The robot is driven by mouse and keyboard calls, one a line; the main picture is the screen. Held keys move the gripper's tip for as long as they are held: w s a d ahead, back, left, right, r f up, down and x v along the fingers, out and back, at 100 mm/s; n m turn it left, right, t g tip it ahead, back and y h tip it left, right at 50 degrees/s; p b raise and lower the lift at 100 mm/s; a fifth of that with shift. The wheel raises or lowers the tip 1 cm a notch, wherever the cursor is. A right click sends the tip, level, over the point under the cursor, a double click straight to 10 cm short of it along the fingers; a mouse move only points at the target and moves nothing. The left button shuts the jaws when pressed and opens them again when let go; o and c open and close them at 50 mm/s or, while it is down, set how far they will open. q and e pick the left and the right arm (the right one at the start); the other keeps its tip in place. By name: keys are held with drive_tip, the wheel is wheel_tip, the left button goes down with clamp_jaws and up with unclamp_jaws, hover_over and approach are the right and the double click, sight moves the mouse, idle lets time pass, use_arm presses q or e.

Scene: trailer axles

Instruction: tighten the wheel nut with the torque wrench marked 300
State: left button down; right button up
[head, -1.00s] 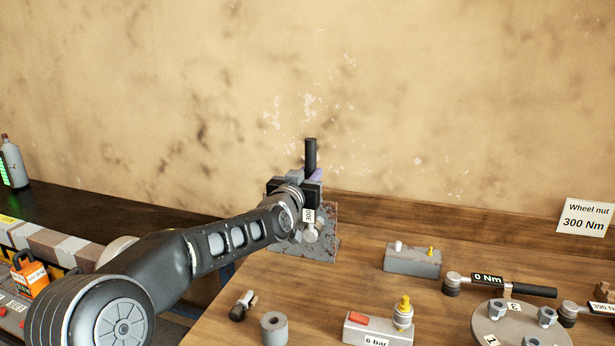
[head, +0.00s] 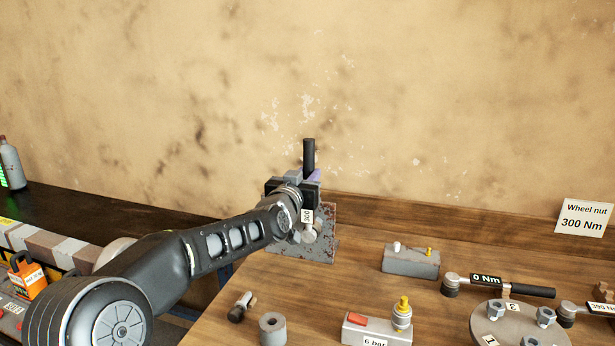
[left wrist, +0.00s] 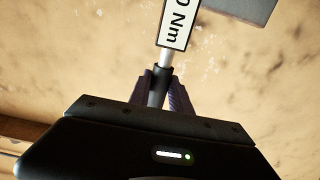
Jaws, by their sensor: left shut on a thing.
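My left gripper (head: 296,186) is shut on a torque wrench and holds it roughly upright. Its black handle (head: 309,155) points up, and its white label reads 300, partly hidden. Its round head hangs at the bottom in front of a rusty plate (head: 321,250); I cannot tell whether they touch. In the left wrist view the fingers (left wrist: 162,92) close around the dark shaft below the label (left wrist: 177,22), which shows "0 Nm". A hub disc (head: 489,327) with several numbered nuts lies at the lower right. My right gripper is not in view.
A wrench showing "0 Nm" (head: 510,287) and one showing about 395 Nm (head: 603,308) lie near the hub. A card (head: 585,217) reads "Wheel nut 300 Nm".

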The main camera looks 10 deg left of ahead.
use_arm(q)
drive_tip(key=shift+w+r+p, duration=0.2)
drive_tip(key=shift+w+p, duration=0.25)
drive_tip(key=shift+w, duration=0.75)
drive_tip(key=shift+d, duration=0.15)
idle(0.4)
drive_tip(key=shift+s+d+f+m, duration=0.15)
drive_tip(key=shift+d+m, duration=0.65)
drive_tip(key=shift+d, duration=0.45)
idle(0.7)
idle(0.4)
drive_tip(key=shift+s+a+b, duration=0.15)
drive_tip(key=shift+s+b, duration=0.7)
drive_tip(key=shift+s, duration=1.35)
